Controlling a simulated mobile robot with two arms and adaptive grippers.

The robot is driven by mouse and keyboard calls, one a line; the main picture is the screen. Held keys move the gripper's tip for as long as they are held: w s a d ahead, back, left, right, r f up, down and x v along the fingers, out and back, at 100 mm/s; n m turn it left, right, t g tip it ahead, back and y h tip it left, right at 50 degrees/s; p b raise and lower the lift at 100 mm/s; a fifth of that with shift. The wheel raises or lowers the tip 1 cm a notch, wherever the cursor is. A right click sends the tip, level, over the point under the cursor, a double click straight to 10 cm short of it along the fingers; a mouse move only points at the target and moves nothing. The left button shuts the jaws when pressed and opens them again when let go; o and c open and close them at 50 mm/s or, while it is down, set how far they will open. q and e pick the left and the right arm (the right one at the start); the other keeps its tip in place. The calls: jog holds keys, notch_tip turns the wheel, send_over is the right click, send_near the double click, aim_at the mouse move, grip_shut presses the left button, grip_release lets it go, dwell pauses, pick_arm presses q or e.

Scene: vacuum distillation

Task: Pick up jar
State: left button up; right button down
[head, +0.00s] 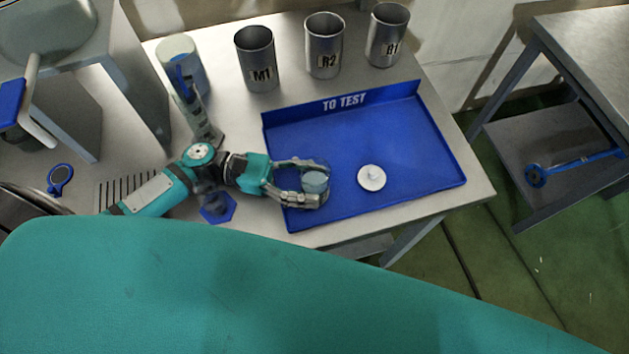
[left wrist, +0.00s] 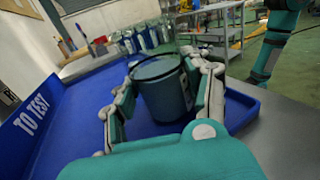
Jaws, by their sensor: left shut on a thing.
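The jar (head: 315,182) is a small clear cylinder with bluish-grey contents and a dark rim. It is at the left part of the blue "TO TEST" tray (head: 400,125). My left gripper (head: 318,183) is closed around the jar's sides, one finger on each side. In the left wrist view the jar (left wrist: 162,88) stands upright between the fingers, its open top showing. Whether its base touches the tray is hard to tell. A white round lid with a knob (head: 371,177) lies on the tray, right of the jar. My right gripper is not in view.
Metal beakers M1 (head: 256,58), R2 (head: 324,45) and R1 (head: 387,35) stand behind the tray. A clear container (head: 178,58) and blue clamp stand left of them. A blue hexagonal base (head: 218,208) is beside the tray.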

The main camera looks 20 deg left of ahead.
pick_arm(q)
jog(key=c, duration=0.6)
jog(key=shift+o, duration=0.2)
jog(key=shift+r, duration=0.2)
notch_tip(320, 180, up, 17)
jog(key=shift+r, duration=0.15)
dwell(0.6)
